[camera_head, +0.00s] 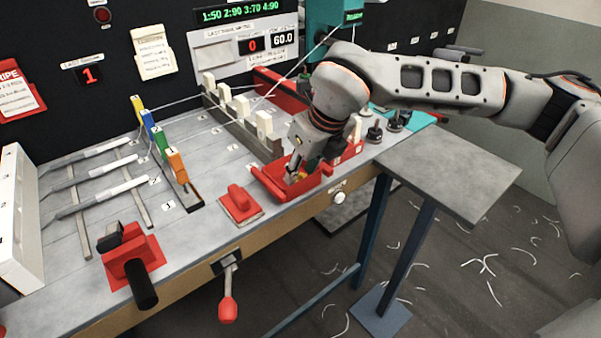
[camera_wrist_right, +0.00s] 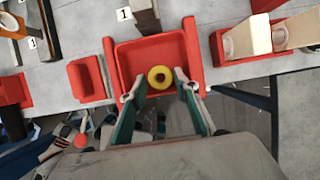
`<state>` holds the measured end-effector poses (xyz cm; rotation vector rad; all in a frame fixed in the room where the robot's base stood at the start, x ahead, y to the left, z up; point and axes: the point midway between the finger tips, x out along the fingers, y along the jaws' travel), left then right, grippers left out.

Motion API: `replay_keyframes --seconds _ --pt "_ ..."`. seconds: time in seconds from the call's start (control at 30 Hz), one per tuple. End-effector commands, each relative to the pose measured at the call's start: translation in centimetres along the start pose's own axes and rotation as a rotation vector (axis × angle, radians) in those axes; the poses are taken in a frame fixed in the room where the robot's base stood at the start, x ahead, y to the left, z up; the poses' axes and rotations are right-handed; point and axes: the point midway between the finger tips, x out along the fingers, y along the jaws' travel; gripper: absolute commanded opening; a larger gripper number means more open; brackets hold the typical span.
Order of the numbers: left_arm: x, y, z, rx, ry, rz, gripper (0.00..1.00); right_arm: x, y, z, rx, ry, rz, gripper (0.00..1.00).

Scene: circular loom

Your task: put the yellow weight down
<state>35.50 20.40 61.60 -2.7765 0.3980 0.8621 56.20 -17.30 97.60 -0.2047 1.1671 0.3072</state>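The yellow weight (camera_wrist_right: 160,77), a small ring with a dark centre, shows in the right wrist view over the floor of a red tray (camera_wrist_right: 130,60). I cannot tell for certain whether it touches the tray floor. My right gripper (camera_wrist_right: 159,86) has its two teal fingers apart on either side of the weight, with a visible gap on each side. In the head view the same gripper (camera_head: 299,172) points down into the red tray (camera_head: 268,184) at the bench's front edge; its own wrist mostly hides the weight. My left gripper is not in view.
A red block (camera_head: 240,204) sits left of the tray. White-topped posts (camera_head: 241,106) stand behind it, and dark weights (camera_head: 374,132) stand to the right. A grey side table (camera_head: 450,180) has a clear top.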

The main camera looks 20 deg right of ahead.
Motion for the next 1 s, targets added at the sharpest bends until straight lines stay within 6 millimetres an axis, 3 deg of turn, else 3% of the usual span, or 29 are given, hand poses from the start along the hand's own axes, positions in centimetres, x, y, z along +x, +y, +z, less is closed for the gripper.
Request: replay_keyframes --seconds 0.3,0.5,0.7,1.0 --pt "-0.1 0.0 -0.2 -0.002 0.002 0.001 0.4 -6.7 0.0 0.1 -0.001 -0.006 -0.002 0.31" --pt "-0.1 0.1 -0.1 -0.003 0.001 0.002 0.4 -9.6 0.0 0.1 0.0 -0.003 -0.001 0.31" --pt "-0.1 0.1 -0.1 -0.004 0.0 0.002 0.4 -10.6 0.0 0.0 0.0 -0.002 -0.001 0.31" --pt "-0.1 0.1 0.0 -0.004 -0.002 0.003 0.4 -10.7 0.0 0.0 0.0 -0.001 0.0 0.31"
